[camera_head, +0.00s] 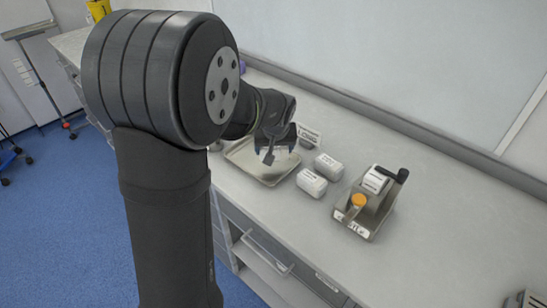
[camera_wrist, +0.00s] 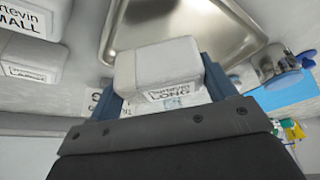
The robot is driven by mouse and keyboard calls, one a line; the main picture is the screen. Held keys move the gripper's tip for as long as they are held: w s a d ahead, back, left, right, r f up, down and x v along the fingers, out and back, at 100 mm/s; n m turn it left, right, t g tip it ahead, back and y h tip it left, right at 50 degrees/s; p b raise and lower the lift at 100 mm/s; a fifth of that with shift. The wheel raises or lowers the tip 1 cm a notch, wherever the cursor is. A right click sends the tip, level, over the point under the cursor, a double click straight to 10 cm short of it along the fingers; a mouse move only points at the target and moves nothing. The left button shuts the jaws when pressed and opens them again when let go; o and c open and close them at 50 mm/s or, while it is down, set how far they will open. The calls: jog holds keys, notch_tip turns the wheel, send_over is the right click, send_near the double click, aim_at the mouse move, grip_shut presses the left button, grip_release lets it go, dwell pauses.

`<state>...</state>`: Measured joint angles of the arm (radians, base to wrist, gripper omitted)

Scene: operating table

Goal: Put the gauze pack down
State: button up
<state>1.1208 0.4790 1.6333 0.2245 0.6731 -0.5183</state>
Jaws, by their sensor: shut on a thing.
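A white gauze pack (camera_wrist: 155,66) with a label ending in "LONG" sits between the two blue fingers of my gripper (camera_wrist: 163,80) in the wrist view. The fingers are shut on its two sides. A shallow metal tray (camera_wrist: 180,20) lies just beyond the pack. In the head view my gripper (camera_head: 275,142) is over the far right part of the tray (camera_head: 250,172). The held pack is mostly hidden there by the gripper. I cannot tell its exact height above the surface.
Two white packs (camera_head: 312,182) (camera_head: 328,166) stand right of the tray. A labelled white piece (camera_head: 308,135) is behind. A metal holder (camera_head: 371,202) with an orange-capped item and black handle is further right. The counter's front right (camera_head: 440,250) is clear. A wall bounds the back.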

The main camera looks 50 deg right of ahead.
jog(key=shift+w+f, duration=0.1)
jog(key=shift+f, duration=1.95)
jog(key=o, duration=1)
jog(key=shift+f, duration=0.15)
jog(key=v, duration=1.2)
jog(key=shift+r, duration=0.25)
jog(key=shift+w+f, duration=0.1)
jog(key=x, duration=1.2)
jog(key=shift+f, duration=0.1)
jog(key=shift+r, duration=1.45)
